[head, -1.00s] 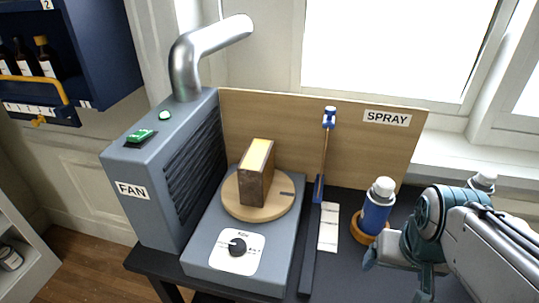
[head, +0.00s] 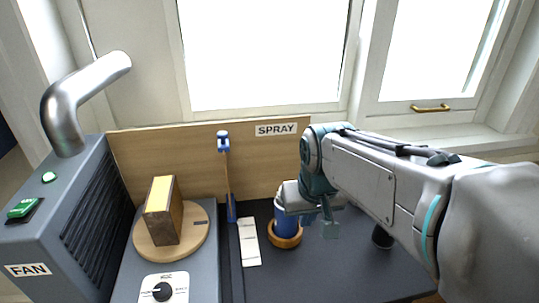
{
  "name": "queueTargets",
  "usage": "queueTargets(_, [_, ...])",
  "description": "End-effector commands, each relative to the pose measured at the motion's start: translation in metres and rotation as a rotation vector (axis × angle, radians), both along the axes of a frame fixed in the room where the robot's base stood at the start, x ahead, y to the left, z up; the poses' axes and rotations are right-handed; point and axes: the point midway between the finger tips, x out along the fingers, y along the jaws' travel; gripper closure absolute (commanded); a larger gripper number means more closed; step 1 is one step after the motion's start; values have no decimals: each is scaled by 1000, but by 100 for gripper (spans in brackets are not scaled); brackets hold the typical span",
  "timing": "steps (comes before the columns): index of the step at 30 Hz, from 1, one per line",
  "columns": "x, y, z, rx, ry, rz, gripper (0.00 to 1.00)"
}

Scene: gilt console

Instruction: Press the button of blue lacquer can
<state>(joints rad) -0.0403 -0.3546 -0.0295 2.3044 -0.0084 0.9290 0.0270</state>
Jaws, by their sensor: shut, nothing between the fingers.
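The blue lacquer can (head: 286,222) stands upright in a wooden ring (head: 285,242) on the dark bench top, in front of the SPRAY board. Its white top and button are hidden behind my gripper. My gripper (head: 306,212) is shut and empty, and overlaps the upper part of the can in the head view. I cannot tell whether it touches the can or is only in front of it or above it.
A thin upright stand with a blue clip (head: 223,142) and a pale strip (head: 249,242) are left of the can. A wooden block (head: 160,212) sits on a round turntable (head: 190,244) beside the fan box (head: 60,235). A dark round object (head: 382,238) shows under my arm.

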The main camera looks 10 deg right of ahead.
Motion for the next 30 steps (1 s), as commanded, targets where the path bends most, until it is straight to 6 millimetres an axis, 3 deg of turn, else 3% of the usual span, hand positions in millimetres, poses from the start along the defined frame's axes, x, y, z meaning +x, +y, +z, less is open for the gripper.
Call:
queueTargets(1, [18, 1, 30, 0, -3, 4, 100])
queueTargets(3, [40, 2, 53, 0, -7, 5, 100])
queueTargets(7, [75, 3, 88, -2, -15, 9, 100])
queueTargets(12, [105, 5, 113, -7, -22, 10, 100])
queueTargets(17, [115, 6, 120, -9, -25, 11, 100])
queueTargets(30, [116, 5, 113, -10, -23, 9, 100])
